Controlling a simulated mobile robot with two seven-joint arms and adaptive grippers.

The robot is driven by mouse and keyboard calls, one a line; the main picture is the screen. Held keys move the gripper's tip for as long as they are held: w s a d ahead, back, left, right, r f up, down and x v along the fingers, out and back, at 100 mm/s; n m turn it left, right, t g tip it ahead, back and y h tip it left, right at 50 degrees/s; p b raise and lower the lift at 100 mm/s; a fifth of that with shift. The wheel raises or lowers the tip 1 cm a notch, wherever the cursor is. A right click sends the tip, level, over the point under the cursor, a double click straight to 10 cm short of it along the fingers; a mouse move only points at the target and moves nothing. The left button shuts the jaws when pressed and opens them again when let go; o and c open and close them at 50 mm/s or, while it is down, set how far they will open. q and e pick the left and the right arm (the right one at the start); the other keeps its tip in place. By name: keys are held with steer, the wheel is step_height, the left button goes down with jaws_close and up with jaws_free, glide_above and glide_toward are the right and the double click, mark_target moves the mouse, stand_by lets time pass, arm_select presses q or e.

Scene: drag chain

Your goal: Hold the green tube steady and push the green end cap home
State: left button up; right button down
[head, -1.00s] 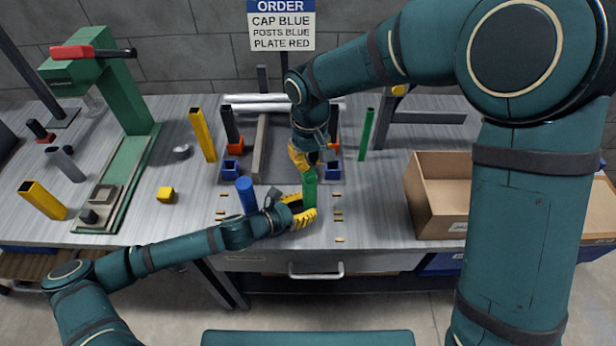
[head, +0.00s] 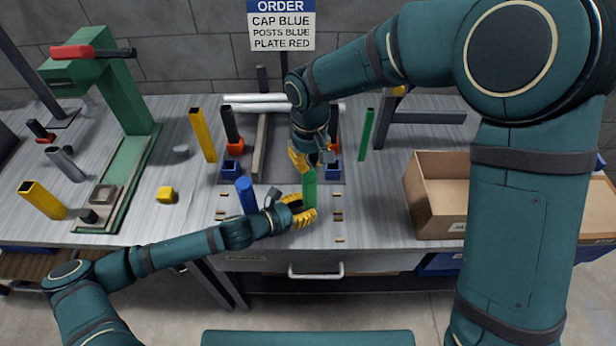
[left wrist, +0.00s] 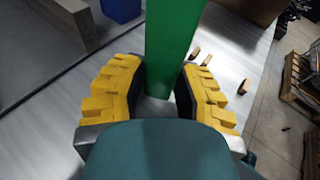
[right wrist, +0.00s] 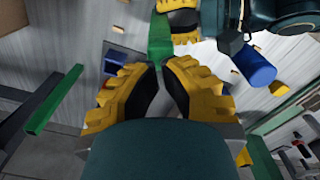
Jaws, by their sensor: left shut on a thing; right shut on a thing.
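The green tube (head: 309,190) stands upright near the front middle of the table. My left gripper (head: 299,209) is shut around its lower part; in the left wrist view the green tube (left wrist: 173,35) rises between the yellow fingers (left wrist: 160,80). My right gripper (head: 305,160) is right above, pointing down at the tube's top, its fingers nearly together. In the right wrist view the green tube (right wrist: 160,38) runs from my right gripper's fingertips (right wrist: 160,66) to my left gripper (right wrist: 180,18). The green end cap is hidden between the right fingers, and its seating cannot be seen.
Small blue holders (head: 231,171) and several brown pieces are around. A thin green post (head: 366,134) and an open cardboard box (head: 430,225) are to the right. A green press (head: 125,95) stands left.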

mark_target(310, 173)
steer(key=shift+f, duration=1.5)
stand_by(0.5)
steer(key=shift+r, duration=3.05)
arm_select(q)
steer(key=o, duration=0.9)
